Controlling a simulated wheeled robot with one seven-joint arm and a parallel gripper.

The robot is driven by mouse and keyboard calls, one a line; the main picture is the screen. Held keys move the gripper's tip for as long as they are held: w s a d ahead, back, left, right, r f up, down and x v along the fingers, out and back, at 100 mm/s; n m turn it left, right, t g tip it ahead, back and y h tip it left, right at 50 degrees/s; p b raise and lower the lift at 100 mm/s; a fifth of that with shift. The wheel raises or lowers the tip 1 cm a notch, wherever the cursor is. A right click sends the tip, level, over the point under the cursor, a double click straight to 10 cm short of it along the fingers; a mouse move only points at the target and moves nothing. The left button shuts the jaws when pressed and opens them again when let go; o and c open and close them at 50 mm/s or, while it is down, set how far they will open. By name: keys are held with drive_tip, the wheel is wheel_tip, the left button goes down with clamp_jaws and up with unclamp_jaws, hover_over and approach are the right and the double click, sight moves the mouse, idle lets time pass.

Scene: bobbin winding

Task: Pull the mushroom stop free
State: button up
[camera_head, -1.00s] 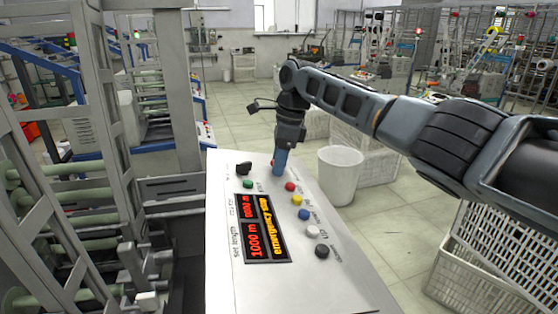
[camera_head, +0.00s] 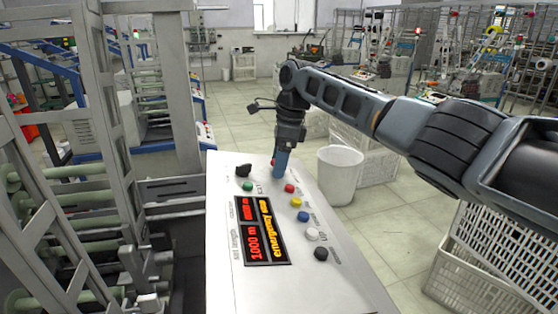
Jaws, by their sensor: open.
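The control panel (camera_head: 335,279) is a white sloping box with a display (camera_head: 262,229) that reads "1000 m" in red and "emergency stop" in orange. My gripper (camera_head: 281,172) points down at the panel's far end, with blue fingers close to the surface. The mushroom stop (camera_head: 273,162) shows only as a small bit of red at the left edge of the fingers; the rest is hidden behind them. The gripper is open. I cannot tell whether the fingers touch the stop.
A black knob (camera_head: 243,170) and a green button (camera_head: 248,187) sit left of the gripper. Red (camera_head: 290,188), yellow (camera_head: 296,202), blue, white and black buttons run down the panel's right side. A white bin (camera_head: 340,175) and crates stand to the right. A metal frame (camera_head: 95,150) stands left.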

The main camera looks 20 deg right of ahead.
drive_tip(key=shift+p+v, duration=1.4)
drive_tip(key=shift+v, duration=0.15)
drive_tip(key=shift+p+v, duration=0.5)
drive_tip(key=shift+v, duration=1.9)
